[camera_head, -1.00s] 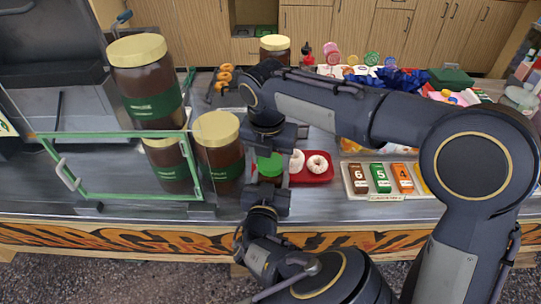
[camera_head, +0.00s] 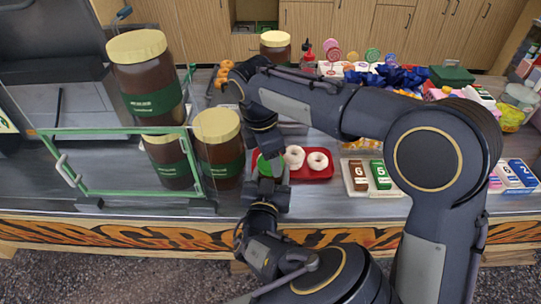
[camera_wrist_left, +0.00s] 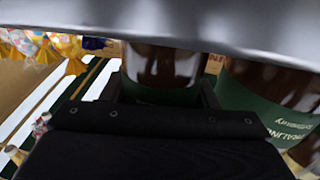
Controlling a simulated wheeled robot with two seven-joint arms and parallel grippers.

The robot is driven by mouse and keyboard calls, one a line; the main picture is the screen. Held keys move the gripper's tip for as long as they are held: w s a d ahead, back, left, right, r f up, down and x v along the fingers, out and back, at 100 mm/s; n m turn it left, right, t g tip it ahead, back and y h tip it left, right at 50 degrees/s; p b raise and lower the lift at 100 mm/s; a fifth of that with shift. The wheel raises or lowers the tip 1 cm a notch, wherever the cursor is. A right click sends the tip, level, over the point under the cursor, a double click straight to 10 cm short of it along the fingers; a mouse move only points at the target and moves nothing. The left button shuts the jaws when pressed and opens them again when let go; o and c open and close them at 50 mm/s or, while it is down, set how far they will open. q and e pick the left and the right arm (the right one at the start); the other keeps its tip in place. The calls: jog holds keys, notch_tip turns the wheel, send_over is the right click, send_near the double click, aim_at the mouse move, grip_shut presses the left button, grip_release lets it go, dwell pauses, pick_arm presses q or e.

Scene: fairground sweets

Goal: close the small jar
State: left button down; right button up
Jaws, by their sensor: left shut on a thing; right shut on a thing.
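The small jar is mostly hidden between my two grippers in the head view, where its green lid (camera_head: 264,166) shows. In the left wrist view a brown jar with a green label (camera_wrist_left: 162,68) stands between dark fingers; its top is cut off by a grey shape. My left gripper (camera_head: 267,190) comes up from below and is shut on the small jar. My right gripper (camera_head: 268,152) is above it, pointing down, and appears shut on the green lid. The exact seat of the lid on the jar cannot be seen.
Large brown jars with cream lids (camera_head: 218,126) stand close on the left, by a green-framed glass panel (camera_head: 120,131). A red tray (camera_head: 323,173) with white doughnuts is just right of my grippers.

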jog(key=m+g, duration=0.1)
jog(key=m, duration=0.4)
jog(key=shift+w+m, duration=0.1)
jog(key=shift+m, duration=0.3)
jog(key=m, duration=0.5)
jog(key=shift+m+g, duration=0.4)
jog(key=m+y, duration=0.1)
jog(key=m, duration=0.4)
jog(key=shift+d+m, duration=0.15)
jog(key=shift+m, duration=0.25)
jog(key=m, duration=0.5)
jog(key=shift+g+y, duration=0.3)
jog(key=shift+y, duration=0.1)
jog(key=m, duration=0.2)
jog(key=shift+m, duration=0.4)
jog(key=o, duration=1)
jog(key=shift+c, duration=0.2)
jog(key=shift+r, duration=2.2)
